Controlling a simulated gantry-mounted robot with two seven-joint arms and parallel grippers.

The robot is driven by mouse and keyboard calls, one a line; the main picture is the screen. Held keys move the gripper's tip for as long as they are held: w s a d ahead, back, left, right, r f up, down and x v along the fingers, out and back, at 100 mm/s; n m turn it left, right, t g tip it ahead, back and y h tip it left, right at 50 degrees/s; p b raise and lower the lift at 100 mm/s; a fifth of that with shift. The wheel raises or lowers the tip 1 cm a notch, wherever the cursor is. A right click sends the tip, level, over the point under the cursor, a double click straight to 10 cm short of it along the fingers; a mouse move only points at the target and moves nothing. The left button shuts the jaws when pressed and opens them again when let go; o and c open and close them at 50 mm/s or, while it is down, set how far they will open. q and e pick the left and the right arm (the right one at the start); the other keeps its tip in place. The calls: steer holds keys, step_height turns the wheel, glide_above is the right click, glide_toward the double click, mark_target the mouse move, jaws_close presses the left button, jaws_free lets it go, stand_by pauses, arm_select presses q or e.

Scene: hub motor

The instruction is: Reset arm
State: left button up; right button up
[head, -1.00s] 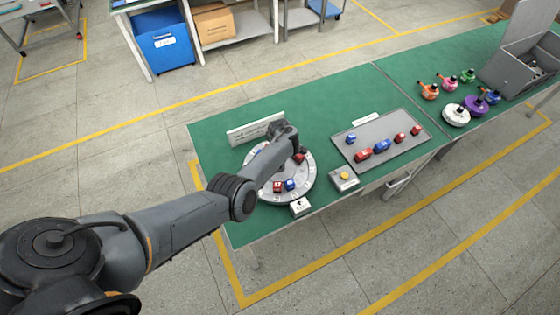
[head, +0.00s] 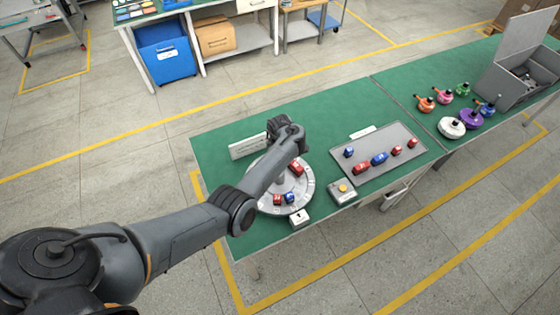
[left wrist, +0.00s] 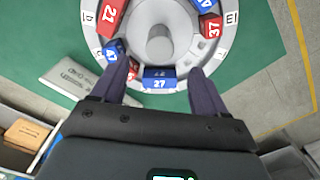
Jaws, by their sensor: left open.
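My left gripper (left wrist: 160,64) is open and appears empty. In the left wrist view its two fingers stand apart on either side of a blue block marked 27 (left wrist: 159,80), which sits on the rim of the round grey turntable (left wrist: 187,42). In the head view my left arm reaches over the turntable (head: 303,190), and its hand (head: 286,133) hangs above the far rim. The fingertips are hidden there. Red and blue numbered blocks sit around the turntable, including red 21 (left wrist: 112,14) and red 37 (left wrist: 211,25). My right gripper is not in view.
A white sign (head: 247,146) stands behind the turntable. A grey tray (head: 412,136) with several red and blue blocks lies to the right, with a yellow-button box (head: 343,190) in front. Coloured round parts (head: 451,126) and a grey bin (head: 520,80) are farther right.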

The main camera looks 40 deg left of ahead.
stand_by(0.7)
arm_select(q)
steer(key=shift+s+a+m+p, duration=0.35)
steer(key=shift+s+m, duration=0.05)
steer(key=shift+m, duration=0.1)
steer(key=s+d+r+m+t+p, duration=0.1)
steer(key=s+d+r+m+p, duration=0.1)
steer(key=s+d+r+m, duration=0.4)
steer(key=s+d+r+m+t+p, duration=0.1)
steer(key=s+d+r+m, duration=0.4)
steer(key=s, duration=0.7)
steer(key=s+d+r+m+t+p, duration=0.1)
steer(key=s+d+r+m+p, duration=0.3)
steer(key=s+d+m, duration=0.5)
step_height(320, 180, up, 3)
steer(key=shift+s+d+f+m+t, duration=0.25)
steer(key=shift+s+m, duration=0.25)
steer(key=shift+m, duration=0.5)
steer(key=shift+a, duration=0.1)
